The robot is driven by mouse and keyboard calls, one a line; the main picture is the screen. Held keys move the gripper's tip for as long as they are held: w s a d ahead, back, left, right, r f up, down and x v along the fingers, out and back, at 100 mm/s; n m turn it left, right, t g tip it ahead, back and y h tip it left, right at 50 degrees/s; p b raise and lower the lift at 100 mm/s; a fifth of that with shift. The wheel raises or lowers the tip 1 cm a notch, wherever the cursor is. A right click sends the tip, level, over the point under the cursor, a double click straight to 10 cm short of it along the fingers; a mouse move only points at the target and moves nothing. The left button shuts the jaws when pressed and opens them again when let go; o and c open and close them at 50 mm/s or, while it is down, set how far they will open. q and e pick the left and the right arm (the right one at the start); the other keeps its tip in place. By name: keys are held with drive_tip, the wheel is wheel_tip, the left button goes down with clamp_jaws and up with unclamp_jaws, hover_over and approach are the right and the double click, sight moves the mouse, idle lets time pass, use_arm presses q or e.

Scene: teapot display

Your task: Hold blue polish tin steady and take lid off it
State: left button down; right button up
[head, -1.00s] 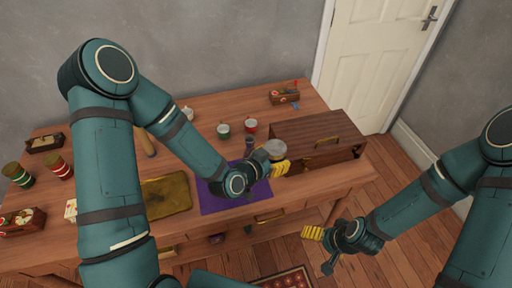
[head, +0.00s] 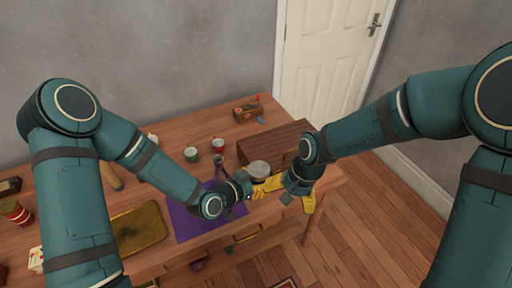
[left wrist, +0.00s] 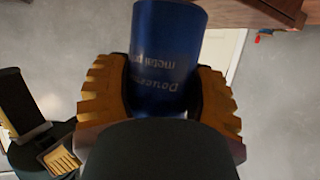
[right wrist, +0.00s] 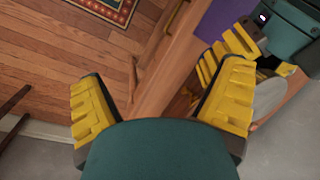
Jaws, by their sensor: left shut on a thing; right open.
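The blue polish tin (left wrist: 165,45) is held between the two yellow fingers of my left gripper (left wrist: 163,95), with pale lettering on its side. In the head view its round grey lid (head: 258,170) shows on top, and the body is mostly hidden. The lid also shows at the right of the right wrist view (right wrist: 268,98). My right gripper (head: 288,196) is open and empty, close beside my left gripper and the tin. In the right wrist view its fingers (right wrist: 158,105) are spread wide, with the tin outside them, beyond the right finger.
A wooden box (head: 275,148) stands just behind the tin. A purple cloth (head: 190,225) and a yellowish tray (head: 138,228) lie on the table to the left. Open floor lies to the right.

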sight(255, 168)
drive_tip(key=w+a+r+h, duration=0.1)
drive_tip(key=w+a+r, duration=0.1)
drive_tip(key=a+r, duration=0.1)
drive_tip(key=w+a+r+h, duration=0.1)
drive_tip(key=w+a+r, duration=0.2)
drive_tip(key=w+a+r+n, duration=0.1)
drive_tip(key=w+a+r, duration=0.1)
drive_tip(key=a+r, duration=0.1)
drive_tip(key=shift+w+r+h, duration=0.35)
drive_tip(key=shift+h, duration=0.05)
drive_tip(key=shift+f, duration=3.9)
drive_tip(key=c, duration=1.3)
drive_tip(key=shift+a+r+n, duration=0.1)
drive_tip(key=shift+a+n, duration=0.05)
drive_tip(key=shift+n, duration=0.75)
drive_tip(key=shift+a+n, duration=0.1)
drive_tip(key=shift+n, duration=0.8)
drive_tip(key=o, duration=1.2)
drive_tip(key=shift+d, duration=0.1)
